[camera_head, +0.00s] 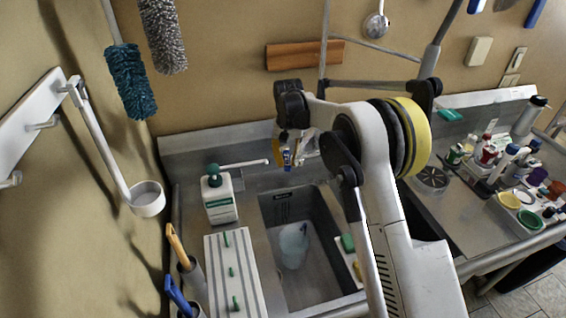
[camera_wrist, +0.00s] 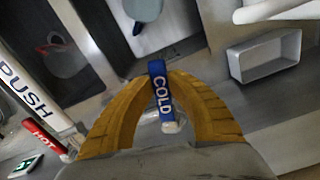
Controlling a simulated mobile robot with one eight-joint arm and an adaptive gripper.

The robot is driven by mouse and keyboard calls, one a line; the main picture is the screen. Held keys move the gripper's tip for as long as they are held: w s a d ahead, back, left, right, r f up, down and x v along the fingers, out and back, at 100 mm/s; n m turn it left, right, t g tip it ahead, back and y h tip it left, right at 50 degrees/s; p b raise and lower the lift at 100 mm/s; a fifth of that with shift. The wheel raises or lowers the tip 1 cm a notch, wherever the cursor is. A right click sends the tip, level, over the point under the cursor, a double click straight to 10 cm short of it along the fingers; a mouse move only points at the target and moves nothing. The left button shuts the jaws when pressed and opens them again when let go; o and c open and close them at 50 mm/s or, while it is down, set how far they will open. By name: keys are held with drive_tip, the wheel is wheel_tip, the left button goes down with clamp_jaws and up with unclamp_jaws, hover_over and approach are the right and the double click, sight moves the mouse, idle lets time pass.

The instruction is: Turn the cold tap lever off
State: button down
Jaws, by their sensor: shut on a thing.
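The cold tap lever (camera_wrist: 160,92) is blue with white "COLD" lettering and stands between my gripper's yellow fingers in the wrist view. My gripper (camera_wrist: 160,78) is shut on it, one finger on each side near its upper end. In the head view, a small bit of the blue lever (camera_head: 287,158) shows below my gripper (camera_head: 289,148), above the back edge of the sink. My arm hides most of the tap there. The red hot lever (camera_wrist: 44,136), marked "HOT", is at the left of the wrist view, apart from my fingers.
The sink basin (camera_head: 325,275) lies below my gripper. A soap bottle (camera_head: 221,205) with a green pump and a striped board (camera_head: 245,285) stand left of it. A white "PUSH" part (camera_wrist: 25,88) lies close to the hot lever. Bottles crowd the right counter.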

drive_tip(key=shift+d+n, duration=0.4)
drive_tip(key=shift+n, duration=0.2)
drive_tip(key=c, duration=1.3)
unclamp_jaws()
drive_tip(key=shift+o, duration=0.2)
wheel_tip(320, 180, up, 12)
